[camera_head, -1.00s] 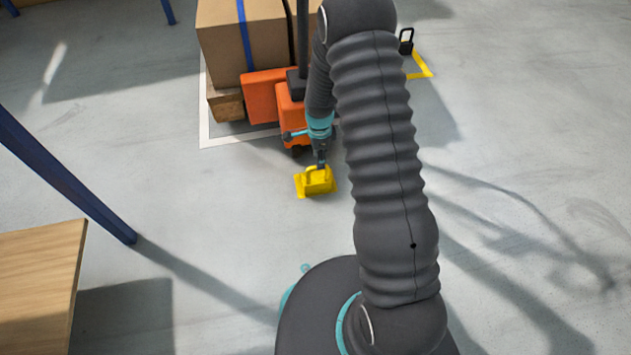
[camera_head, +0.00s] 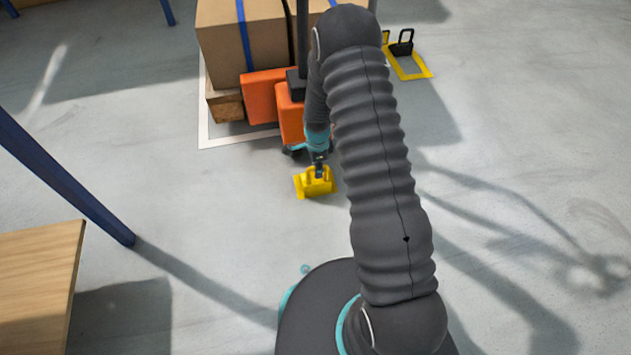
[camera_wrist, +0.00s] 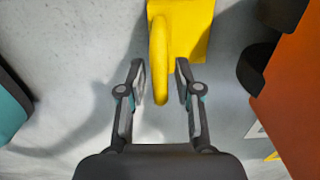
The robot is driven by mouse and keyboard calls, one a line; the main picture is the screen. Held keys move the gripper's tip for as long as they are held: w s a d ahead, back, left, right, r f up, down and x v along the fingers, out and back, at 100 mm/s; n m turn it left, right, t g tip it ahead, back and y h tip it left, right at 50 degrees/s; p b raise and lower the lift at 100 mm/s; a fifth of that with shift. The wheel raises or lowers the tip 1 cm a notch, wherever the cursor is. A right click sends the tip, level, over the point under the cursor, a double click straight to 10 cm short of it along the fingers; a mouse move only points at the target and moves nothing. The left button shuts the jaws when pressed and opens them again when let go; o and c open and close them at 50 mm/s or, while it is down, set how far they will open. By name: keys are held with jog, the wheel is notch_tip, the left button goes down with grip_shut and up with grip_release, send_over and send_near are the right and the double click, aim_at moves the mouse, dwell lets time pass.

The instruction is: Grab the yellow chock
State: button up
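The yellow chock (camera_head: 316,182) lies on the grey floor, in front of the orange carrier. In the wrist view the yellow chock (camera_wrist: 190,32) is at the top, with its rounded handle reaching down between my fingers. My gripper (camera_wrist: 160,80) is open, one finger on each side of the handle, with a gap showing on both sides. In the head view my gripper (camera_head: 319,168) is just above and behind the chock and partly covers it. Its fingertips are too small to read there.
The orange carrier (camera_head: 270,95) stands close behind my gripper, beside a strapped cardboard box (camera_head: 220,45) on a wooden pallet. Black chocks (camera_head: 402,46) sit in a yellow floor frame (camera_head: 420,73) at upper right. A wooden table (camera_head: 35,280) and blue post (camera_head: 65,180) are at left.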

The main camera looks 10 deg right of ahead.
grip_shut()
jog(key=shift+r, duration=0.1)
